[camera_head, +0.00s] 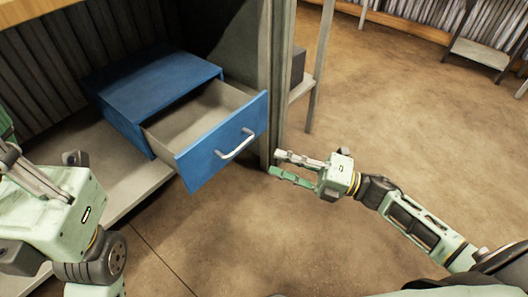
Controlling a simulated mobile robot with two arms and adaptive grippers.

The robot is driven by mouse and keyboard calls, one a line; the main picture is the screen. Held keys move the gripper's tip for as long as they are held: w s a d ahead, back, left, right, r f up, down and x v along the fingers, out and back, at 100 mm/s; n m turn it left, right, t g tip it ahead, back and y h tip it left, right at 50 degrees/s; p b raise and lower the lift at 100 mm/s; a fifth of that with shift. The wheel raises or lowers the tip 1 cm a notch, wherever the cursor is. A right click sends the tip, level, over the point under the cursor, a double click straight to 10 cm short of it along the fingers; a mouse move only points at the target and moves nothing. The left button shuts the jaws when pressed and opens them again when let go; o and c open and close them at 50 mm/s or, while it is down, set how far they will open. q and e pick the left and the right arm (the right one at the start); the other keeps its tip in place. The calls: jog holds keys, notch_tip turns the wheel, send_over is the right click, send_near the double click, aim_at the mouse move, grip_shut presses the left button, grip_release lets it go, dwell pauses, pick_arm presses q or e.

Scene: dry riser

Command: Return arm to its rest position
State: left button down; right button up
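My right gripper (275,162) reaches in from the lower right over the bare floor. Its two fingers point left and are spread apart, with nothing between them. Its fingertips appear close to the drawer's right side, but I cannot tell the distance. My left gripper (16,170) is at the left edge, with its fingers partly cut off. I cannot tell whether it is open. A blue cabinet (150,80) stands on a shelf. Its drawer (205,162) is pulled out and its visible inside is empty.
A grey upright post (279,80) stands just right of the drawer. A small rack (302,88) is behind it. The brown floor (400,120) is open at the centre and right. A bench (478,52) stands far right.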

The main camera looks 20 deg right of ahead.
jog(key=shift+v, duration=1.1)
